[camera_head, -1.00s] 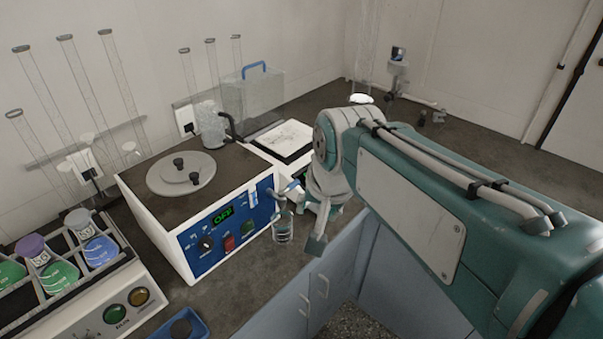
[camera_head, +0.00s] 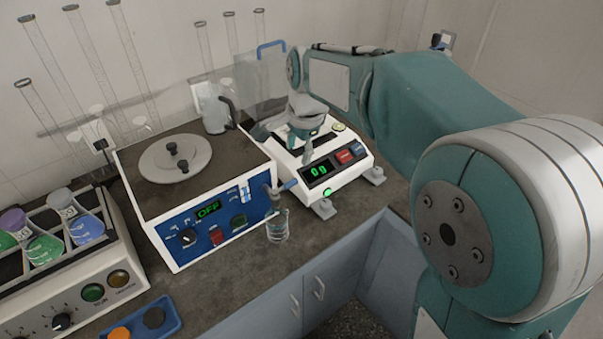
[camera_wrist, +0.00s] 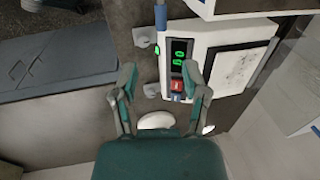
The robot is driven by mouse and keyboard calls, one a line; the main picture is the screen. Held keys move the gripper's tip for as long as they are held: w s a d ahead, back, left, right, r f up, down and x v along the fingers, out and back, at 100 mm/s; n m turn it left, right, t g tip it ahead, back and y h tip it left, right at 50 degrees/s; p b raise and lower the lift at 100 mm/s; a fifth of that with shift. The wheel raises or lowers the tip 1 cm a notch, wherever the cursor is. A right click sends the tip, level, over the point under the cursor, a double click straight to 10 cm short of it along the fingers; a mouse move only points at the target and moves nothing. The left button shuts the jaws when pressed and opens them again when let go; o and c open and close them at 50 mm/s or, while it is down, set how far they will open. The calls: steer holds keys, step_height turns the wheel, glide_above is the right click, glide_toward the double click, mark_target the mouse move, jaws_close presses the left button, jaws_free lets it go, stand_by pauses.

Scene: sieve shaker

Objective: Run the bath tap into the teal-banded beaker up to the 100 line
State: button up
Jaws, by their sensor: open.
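The bath (camera_head: 208,215) is a white box with a blue front panel, a lit OFF display and a round lid. A small clear beaker (camera_head: 277,229) stands upright on the bench below the tap. It has a faint teal tint; its marks and any water level are too small to read. My gripper (camera_head: 300,148) is open and empty over the balance, behind and right of the tap. Its parted fingers (camera_wrist: 160,77) show in the wrist view, where no beaker shows.
The balance (camera_head: 345,178) reads 0 g and stands right of the bath. A rack of coloured flasks (camera_head: 105,258) is at left, with a blue tray (camera_head: 165,325) in front. Tall glass cylinders stand behind. Bench is bare right of the beaker, up to its front edge.

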mark_target(291, 181)
steer(key=f, duration=0.3)
steer(key=w+f, duration=0.1)
steer(key=f, duration=0.3)
steer(key=a+f, duration=0.1)
steer(key=f, duration=0.2)
steer(key=shift+w+a+f, duration=0.1)
steer(key=shift+w+f, duration=0.15)
steer(key=shift+w, duration=0.15)
steer(key=shift+a+f, duration=0.1)
steer(key=shift+a, duration=0.1)
jaws_close()
